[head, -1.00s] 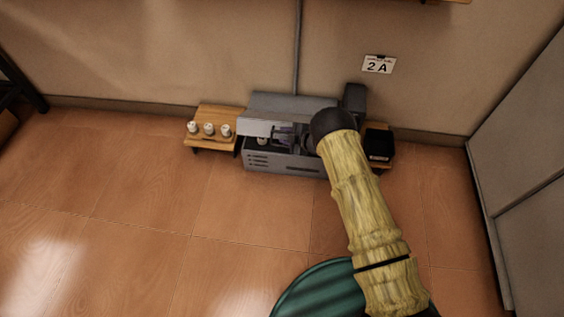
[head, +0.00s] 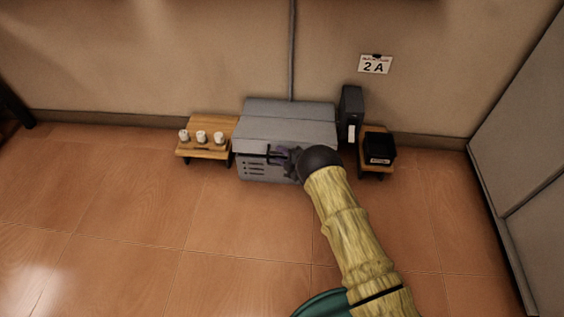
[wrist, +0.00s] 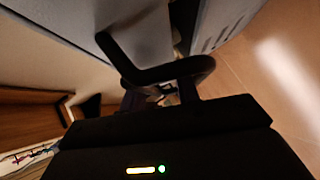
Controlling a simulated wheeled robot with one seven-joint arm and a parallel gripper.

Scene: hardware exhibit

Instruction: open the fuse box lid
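The grey fuse box (head: 262,170) stands on the floor against the wall. Its lid (head: 285,134) lies low over the top, and a narrow gap with something inside shows under its edge in the wrist view. A black bar handle (head: 270,154) is on the front of the lid; it also shows large in the wrist view (wrist: 150,76). My gripper (head: 287,160) is at the front right of the box, right by the handle. Its fingers are dark and mostly hidden behind the handle and my wrist, so their opening and any grip on it are unclear.
A wooden stand with several white fuses (head: 202,137) is left of the box. A tall dark case (head: 350,117) and a black box (head: 379,146) on a small stand are to the right. A 2A sign (head: 375,64) hangs on the wall. The floor in front is largely clear.

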